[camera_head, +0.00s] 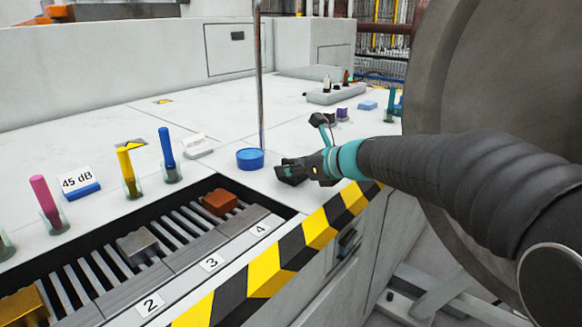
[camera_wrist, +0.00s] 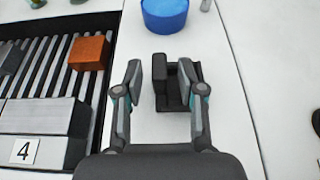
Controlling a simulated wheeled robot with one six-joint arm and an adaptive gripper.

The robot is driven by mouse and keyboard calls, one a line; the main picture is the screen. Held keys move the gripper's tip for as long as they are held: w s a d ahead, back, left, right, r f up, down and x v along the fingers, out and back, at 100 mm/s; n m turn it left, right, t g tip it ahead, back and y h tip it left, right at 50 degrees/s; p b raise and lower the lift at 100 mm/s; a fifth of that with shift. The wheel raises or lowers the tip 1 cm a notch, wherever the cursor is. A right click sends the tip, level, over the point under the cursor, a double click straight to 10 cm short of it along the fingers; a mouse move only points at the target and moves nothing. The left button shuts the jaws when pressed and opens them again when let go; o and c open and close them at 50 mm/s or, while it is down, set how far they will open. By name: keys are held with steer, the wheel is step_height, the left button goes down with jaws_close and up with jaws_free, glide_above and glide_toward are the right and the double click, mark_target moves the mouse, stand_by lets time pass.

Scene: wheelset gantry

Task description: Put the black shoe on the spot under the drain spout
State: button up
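The black shoe (camera_wrist: 176,87) is a dark block with a raised part, on the white surface in the wrist view. My gripper (camera_wrist: 166,88) is open around it. A gap shows between the left finger and the shoe; the right finger overlaps its right side, and I cannot tell whether they touch. In the head view the shoe (camera_head: 291,179) shows under my gripper (camera_head: 300,168), partly hidden. A thin vertical pipe, apparently the drain spout (camera_head: 260,75), comes down behind a blue round dish (camera_head: 250,160). The dish also shows beyond the shoe in the wrist view (camera_wrist: 165,15).
A slatted trough (camera_head: 186,236) with numbered bays holds an orange-brown block (camera_head: 220,202), a grey block (camera_head: 138,245) and a gold block (camera_head: 24,308). Coloured handles in clear holders stand to the left. A large grey disc (camera_head: 480,90) stands at right. White surface lies between shoe and dish.

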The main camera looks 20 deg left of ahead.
steer(key=shift+d+r, duration=0.15)
steer(key=shift+r, duration=0.15)
steer(key=v, duration=1.1)
steer(key=shift+s+d, duration=0.2)
steer(key=shift+d, duration=0.1)
steer(key=s+d+f+n+h, duration=0.6)
steer(key=s+d+f+n, duration=0.1)
steer(key=s+d+n, duration=0.4)
steer(key=s+d+f+n+h, duration=0.6)
steer(key=s+d+f+n, duration=0.2)
steer(key=s+d+n, duration=0.3)
steer(key=s+d, duration=0.3)
steer(key=shift+d, duration=0.15)
